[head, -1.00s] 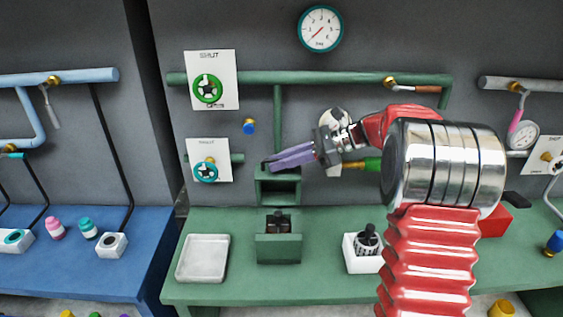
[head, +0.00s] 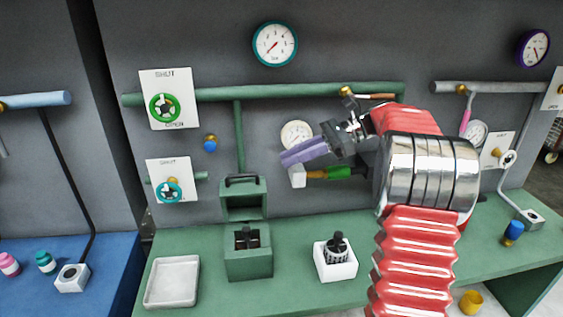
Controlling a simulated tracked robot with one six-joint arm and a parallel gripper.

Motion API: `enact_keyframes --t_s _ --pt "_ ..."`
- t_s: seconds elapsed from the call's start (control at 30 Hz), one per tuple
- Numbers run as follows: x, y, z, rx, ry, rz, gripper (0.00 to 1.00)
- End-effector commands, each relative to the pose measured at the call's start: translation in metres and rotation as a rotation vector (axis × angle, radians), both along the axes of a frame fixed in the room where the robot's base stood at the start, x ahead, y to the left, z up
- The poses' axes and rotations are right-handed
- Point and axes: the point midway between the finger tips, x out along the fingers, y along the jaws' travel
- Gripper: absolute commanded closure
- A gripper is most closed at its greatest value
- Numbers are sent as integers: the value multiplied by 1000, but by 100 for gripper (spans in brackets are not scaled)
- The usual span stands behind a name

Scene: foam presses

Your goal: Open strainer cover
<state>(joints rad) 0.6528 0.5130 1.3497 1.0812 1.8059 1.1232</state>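The green strainer box (head: 249,262) stands on the green bench, and a dark basket shows in its open top. A green cover (head: 244,213) with a black handle (head: 242,180) stands raised at the back of the box. My gripper (head: 283,160), with purple fingers, is up and to the right of the cover, apart from its handle. The fingers overlap from this angle, so their gap is unclear. Nothing is seen held at their tips.
A grey tray (head: 172,282) lies left of the strainer, and a white block with a black-topped part (head: 335,262) stands right. A white-ended green-handled fitting (head: 338,172) is close below my gripper. Green pipe (head: 285,92) and valve wheels (head: 165,107) line the wall.

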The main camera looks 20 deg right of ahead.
Motion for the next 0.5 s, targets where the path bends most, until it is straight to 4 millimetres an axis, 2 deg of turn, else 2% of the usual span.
enact_keyframes --t_s 0.3,0.5 --pt "-1 -2 1 0 1 0 83" --pt "0 -2 0 -7 -18 6 97"
